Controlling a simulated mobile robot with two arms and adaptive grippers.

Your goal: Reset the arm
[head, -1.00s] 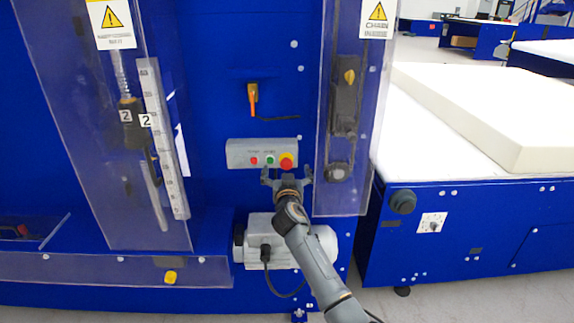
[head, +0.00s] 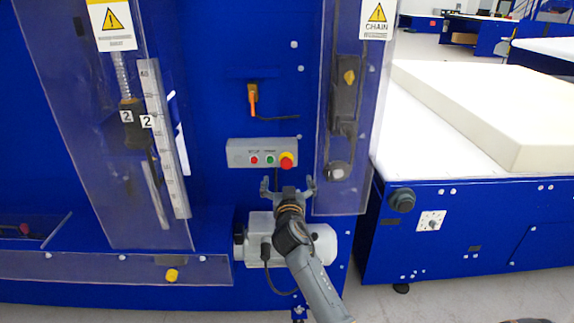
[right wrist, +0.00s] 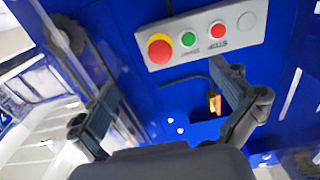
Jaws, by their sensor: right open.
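My right gripper (head: 288,188) is open and empty in the head view, just below the grey control box on the blue machine. Its two fingers are spread apart and also show in the right wrist view (right wrist: 172,108). The control box (head: 240,153) carries a red button (head: 254,160), a green button (head: 270,160) and a larger red knob with a yellow ring (head: 287,160). In the right wrist view the box (right wrist: 175,55) lies beyond the fingers, with a gap between. My left gripper is not in view.
A grey motor (head: 318,245) sits behind my right arm. Clear guards (head: 345,195) flank the box on both sides. An orange-handled switch (head: 253,98) is above it. At the right, a white foam block (head: 480,110) lies on a blue-sided table (head: 460,235).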

